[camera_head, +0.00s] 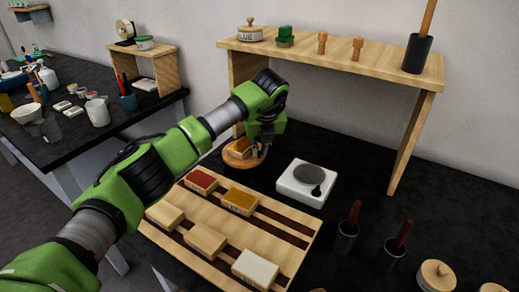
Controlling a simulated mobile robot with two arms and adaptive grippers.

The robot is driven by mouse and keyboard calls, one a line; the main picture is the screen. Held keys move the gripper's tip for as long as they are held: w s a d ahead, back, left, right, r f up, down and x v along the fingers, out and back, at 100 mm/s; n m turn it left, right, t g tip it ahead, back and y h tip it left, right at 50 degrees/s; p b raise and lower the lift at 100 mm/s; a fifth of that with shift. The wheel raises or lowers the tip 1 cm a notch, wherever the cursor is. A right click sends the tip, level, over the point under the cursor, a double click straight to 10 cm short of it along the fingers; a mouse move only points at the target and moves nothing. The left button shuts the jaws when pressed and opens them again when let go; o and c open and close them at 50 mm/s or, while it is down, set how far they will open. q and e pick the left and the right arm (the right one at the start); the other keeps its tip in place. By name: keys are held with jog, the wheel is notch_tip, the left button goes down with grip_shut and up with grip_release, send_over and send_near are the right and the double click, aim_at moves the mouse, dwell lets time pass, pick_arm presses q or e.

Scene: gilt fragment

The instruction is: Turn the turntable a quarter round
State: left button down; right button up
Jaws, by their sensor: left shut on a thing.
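The turntable (236,163) is a round wooden disc on the black table, behind the slatted wooden rack. A small yellowish piece (240,150) sits on it, partly hidden by my arm. My left gripper (258,152) comes down over the turntable's right side and is shut at its rim. The exact contact of the fingertips is too small to see clearly. My right gripper is not in view.
The slatted rack (274,240) holds several small blocks in front. A white scale (305,184) with a grey plate stands right of the turntable. A wooden shelf (335,58) rises behind. Dark cups with handles (345,238) stand at right.

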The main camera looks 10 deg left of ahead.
pick_arm(q)
jog(key=shift+r, duration=0.1)
jog(key=c, duration=2.1)
grip_release()
jog(key=v, duration=1.2)
